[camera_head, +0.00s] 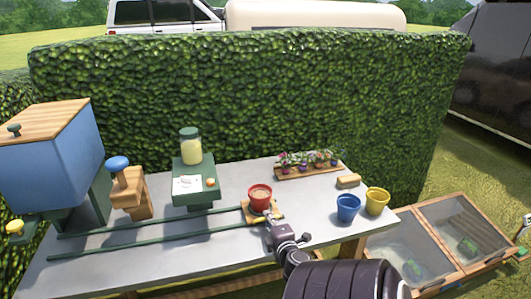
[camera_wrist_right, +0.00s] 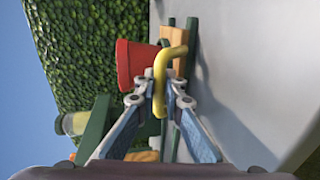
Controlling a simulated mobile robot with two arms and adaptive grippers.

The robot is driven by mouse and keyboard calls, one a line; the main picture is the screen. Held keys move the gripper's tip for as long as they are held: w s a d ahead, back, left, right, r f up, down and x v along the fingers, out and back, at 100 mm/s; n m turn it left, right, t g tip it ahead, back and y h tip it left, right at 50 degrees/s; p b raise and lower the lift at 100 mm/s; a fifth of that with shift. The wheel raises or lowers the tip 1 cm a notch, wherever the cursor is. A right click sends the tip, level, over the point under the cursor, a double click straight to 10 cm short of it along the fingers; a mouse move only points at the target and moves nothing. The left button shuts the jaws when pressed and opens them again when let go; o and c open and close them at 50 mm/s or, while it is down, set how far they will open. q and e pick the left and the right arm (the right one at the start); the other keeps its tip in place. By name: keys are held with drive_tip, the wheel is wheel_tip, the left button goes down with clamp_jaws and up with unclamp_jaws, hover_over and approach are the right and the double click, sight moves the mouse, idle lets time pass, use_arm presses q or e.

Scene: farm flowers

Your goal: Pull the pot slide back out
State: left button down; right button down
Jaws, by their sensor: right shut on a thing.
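The pot slide (camera_head: 248,214) is a small wooden plate at the right end of two green rails (camera_head: 150,240). A red pot (camera_head: 260,196) filled with brown soil stands upright on it. My right gripper (camera_head: 272,220) is at the slide's front edge. In the right wrist view, the fingers of my right gripper (camera_wrist_right: 158,101) are shut on the slide's bent yellow handle (camera_wrist_right: 171,54). The red pot (camera_wrist_right: 133,64) and the wooden plate (camera_wrist_right: 175,40) show just beyond it. My left gripper is not in view.
A blue hopper (camera_head: 48,155) and a blue-knobbed wooden device (camera_head: 130,193) stand at left. A green stand with a jar (camera_head: 190,146) is behind the rails. A flower tray (camera_head: 309,170), blue pot (camera_head: 347,207) and yellow pot (camera_head: 377,200) are at right. A hedge stands behind.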

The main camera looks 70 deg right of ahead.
drive_tip(key=shift+s+d+f, duration=0.1)
drive_tip(key=shift+s+d, duration=0.05)
drive_tip(key=shift+s, duration=0.05)
drive_tip(key=c, duration=2)
unclamp_jaws()
drive_tip(key=shift+s, duration=0.15)
drive_tip(key=shift+c, duration=0.2)
drive_tip(key=shift+s+a, duration=0.1)
drive_tip(key=shift+a, duration=0.25)
drive_tip(key=v, duration=1.1)
drive_tip(key=shift+s, duration=0.2)
drive_tip(key=shift+w+a, duration=0.1)
